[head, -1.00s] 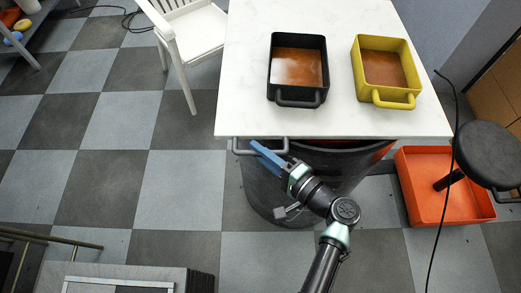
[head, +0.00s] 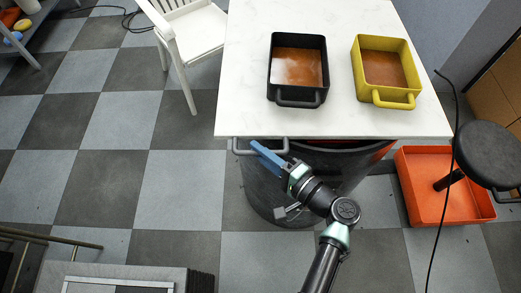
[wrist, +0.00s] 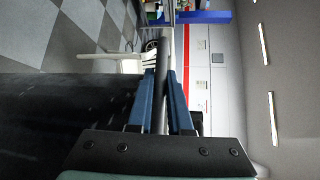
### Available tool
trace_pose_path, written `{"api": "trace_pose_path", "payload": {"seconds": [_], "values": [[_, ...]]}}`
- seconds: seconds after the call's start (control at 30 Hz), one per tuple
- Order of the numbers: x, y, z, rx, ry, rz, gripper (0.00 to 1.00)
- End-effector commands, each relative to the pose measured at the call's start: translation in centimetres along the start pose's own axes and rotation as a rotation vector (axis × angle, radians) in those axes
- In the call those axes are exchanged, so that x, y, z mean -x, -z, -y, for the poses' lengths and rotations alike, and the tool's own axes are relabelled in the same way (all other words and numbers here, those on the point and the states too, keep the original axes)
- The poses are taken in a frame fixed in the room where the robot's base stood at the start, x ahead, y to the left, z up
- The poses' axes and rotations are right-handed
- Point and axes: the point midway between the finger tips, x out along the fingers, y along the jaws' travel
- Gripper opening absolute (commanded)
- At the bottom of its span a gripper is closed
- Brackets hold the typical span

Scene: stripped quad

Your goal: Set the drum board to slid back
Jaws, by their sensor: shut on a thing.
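The drum board (head: 340,122) is a white marbled slab lying on top of a dark drum (head: 260,190). A grey bar handle (head: 241,150) sticks out at its front left edge. My gripper (head: 260,148) is at the right part of this handle, with its blue fingers on the bar. In the wrist view, the fingers (wrist: 164,85) are closed around the grey bar (wrist: 164,62), which runs away between them. The arm hides part of the drum's front.
A black pan (head: 298,68) and a yellow pan (head: 386,72) with brown contents stand on the board. A white chair (head: 190,35) is at the left. An orange tray (head: 425,190) and a dark round stool (head: 489,152) are at the right.

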Motion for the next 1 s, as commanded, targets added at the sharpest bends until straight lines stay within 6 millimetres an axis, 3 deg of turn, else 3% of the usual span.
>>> {"api": "trace_pose_path", "payload": {"seconds": [0.27,0.6,0.93,0.97,1.0], "values": [[-0.1,0.2,-0.1,0.0,0.0,-0.001,0.0],[-3.2,3.4,0.7,0.003,0.001,-0.003,0.0],[-3.3,3.5,0.9,0.0,0.0,-0.004,0.0],[-3.3,3.5,0.9,0.0,0.0,-0.004,0.23],[-3.3,3.4,0.9,-0.001,0.0,-0.004,0.3]]}}
